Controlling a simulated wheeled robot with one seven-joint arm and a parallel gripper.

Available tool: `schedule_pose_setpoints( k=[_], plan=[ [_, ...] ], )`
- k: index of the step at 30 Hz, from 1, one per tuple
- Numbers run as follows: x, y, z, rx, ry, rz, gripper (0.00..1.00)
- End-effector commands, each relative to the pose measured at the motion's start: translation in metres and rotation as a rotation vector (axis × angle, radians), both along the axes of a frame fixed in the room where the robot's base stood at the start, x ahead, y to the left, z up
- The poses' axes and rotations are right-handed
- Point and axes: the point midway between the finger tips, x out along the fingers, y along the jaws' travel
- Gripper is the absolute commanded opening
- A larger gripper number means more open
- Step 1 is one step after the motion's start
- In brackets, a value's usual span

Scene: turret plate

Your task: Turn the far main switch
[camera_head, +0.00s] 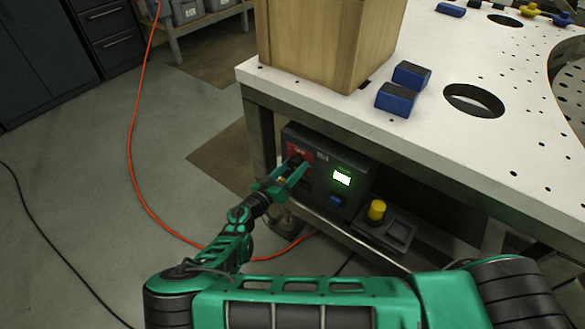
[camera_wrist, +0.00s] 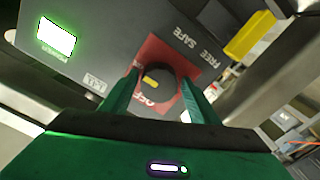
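The main switch is a round black knob (camera_wrist: 163,88) with a yellow mark on a red plate (camera_wrist: 150,58). The plate sits on the front of a dark control box (camera_head: 322,168) under the white table. In the wrist view the lettering beside the knob reads FREE and SAFE, and part of another word shows below it. My gripper (camera_head: 290,177) is in front of the red plate. In the wrist view its green fingers (camera_wrist: 160,88) stand apart, one on each side of the knob. Contact with the knob cannot be made out.
The white table (camera_head: 420,130) overhangs the box, bearing a wooden crate (camera_head: 325,45) and blue blocks (camera_head: 396,99). An orange cable (camera_head: 133,150) crosses the floor.

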Motion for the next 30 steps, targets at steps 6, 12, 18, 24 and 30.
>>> schedule_pose_setpoints(
  k=[6, 12, 18, 24, 30],
  plan=[
    [0.0, 0.0007, 0.0, 0.0, 0.0, 0.001, 0.22],
    [0.0, 0.0013, -0.0002, -0.013, 0.012, 0.003, 0.22],
    [-0.0001, 0.0021, -0.0001, -0.076, 0.064, 0.004, 0.22],
    [0.0001, 0.0027, -0.0002, -0.196, 0.157, 0.005, 0.22],
    [-0.0003, 0.0036, -0.0002, -0.344, 0.272, 0.008, 0.22]
  ],
)
